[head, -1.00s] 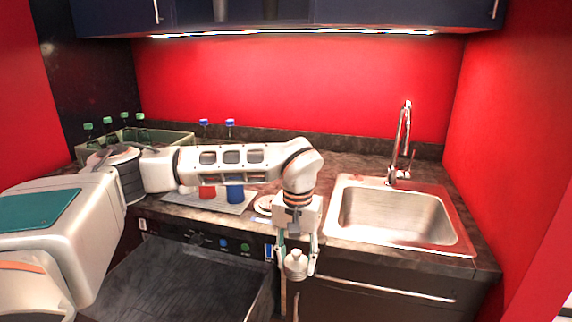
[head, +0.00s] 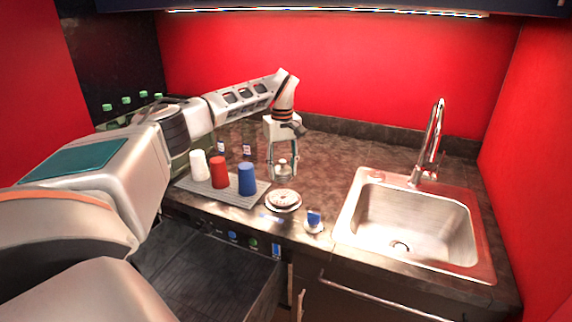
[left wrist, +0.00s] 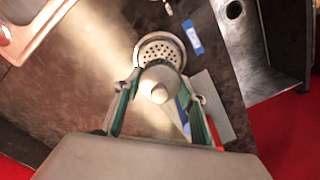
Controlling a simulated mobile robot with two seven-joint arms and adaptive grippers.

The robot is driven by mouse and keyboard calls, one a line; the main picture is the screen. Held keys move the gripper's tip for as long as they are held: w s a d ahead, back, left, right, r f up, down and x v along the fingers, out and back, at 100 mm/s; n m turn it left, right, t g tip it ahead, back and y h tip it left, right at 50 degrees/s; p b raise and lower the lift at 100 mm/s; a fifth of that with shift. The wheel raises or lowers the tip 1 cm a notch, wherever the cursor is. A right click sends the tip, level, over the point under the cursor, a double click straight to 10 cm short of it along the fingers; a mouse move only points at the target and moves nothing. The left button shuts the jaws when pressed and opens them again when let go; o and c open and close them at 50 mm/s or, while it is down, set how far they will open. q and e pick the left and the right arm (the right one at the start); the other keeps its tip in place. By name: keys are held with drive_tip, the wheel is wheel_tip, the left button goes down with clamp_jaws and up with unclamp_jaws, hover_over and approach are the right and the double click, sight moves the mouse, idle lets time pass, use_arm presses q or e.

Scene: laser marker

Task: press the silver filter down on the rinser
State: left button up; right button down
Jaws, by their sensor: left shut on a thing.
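The silver filter (head: 282,168) is held between the fingers of my left gripper (head: 283,174), which is shut on it over the counter. In the left wrist view the filter (left wrist: 160,82) hangs between the two green-lined fingers. The rinser (head: 283,200), a round pale disc with a darker top, is on the counter near its front edge. In the head view it is just below and in front of the filter. In the left wrist view the rinser's perforated plate (left wrist: 162,48) shows, partly hidden by the filter. The filter appears above and apart from it. My right gripper is not in view.
A grey mat (head: 236,196) left of the rinser bears white (head: 200,165), red (head: 219,172) and blue (head: 247,179) cups. A small blue-and-white item (head: 314,219) stands right of the rinser. The steel sink (head: 415,222) is further right. Bare counter lies behind.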

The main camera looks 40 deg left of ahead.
sight(283, 197)
use_arm(q)
drive_tip(key=shift+f, duration=3.3)
drive_tip(key=shift+d+f, duration=0.1)
drive_tip(key=shift+f, duration=0.65)
drive_tip(key=shift+r, duration=4.55)
